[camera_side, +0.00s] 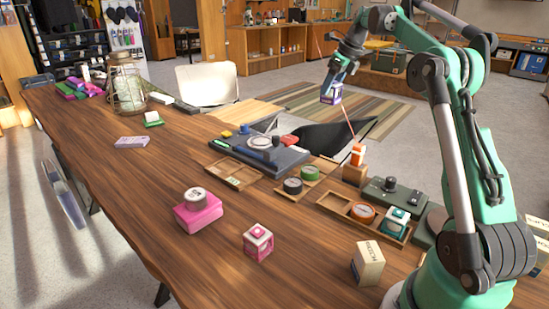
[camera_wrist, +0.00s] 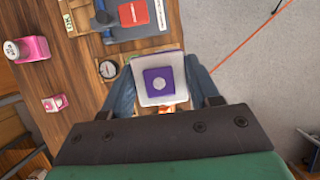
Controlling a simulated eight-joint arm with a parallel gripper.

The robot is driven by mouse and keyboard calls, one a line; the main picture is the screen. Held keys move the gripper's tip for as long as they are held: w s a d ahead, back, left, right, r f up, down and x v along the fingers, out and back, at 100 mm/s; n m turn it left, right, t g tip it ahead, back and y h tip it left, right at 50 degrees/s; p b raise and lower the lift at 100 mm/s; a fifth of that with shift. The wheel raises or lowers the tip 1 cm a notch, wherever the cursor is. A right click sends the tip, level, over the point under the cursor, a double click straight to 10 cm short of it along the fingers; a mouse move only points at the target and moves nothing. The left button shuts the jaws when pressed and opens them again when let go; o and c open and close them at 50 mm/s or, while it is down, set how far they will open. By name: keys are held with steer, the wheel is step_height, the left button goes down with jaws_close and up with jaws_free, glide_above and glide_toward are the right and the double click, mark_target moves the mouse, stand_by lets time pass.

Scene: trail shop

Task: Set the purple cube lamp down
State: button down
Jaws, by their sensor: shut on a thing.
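The purple cube lamp (camera_side: 331,93) hangs in my gripper (camera_side: 338,76) in the side view, high up and towards the back of the table. In the wrist view the lamp (camera_wrist: 160,82) shows a purple square face with a pale round button and a white border. My gripper (camera_wrist: 160,95) is shut on it, one finger on each side. The lamp is in the air, apart from the wooden table (camera_side: 110,185). In the wrist view it appears near the table's edge, with grey floor to its right. The lamp's underside is hidden.
A pink-and-white cube (camera_side: 258,242) and a pink box with a round grey top (camera_side: 198,210) stand at the front. A dark board (camera_side: 258,150), a wooden tray (camera_side: 235,174) and a cream box (camera_side: 368,263) are on the table. The left-middle tabletop is mostly clear.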

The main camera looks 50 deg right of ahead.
step_height(320, 180, down, 19)
steer(key=shift+r, duration=0.2)
stand_by(0.3)
steer(key=shift+f, duration=0.2)
steer(key=shift+c, duration=1.1)
jaws_free()
steer(key=shift+r, duration=0.1)
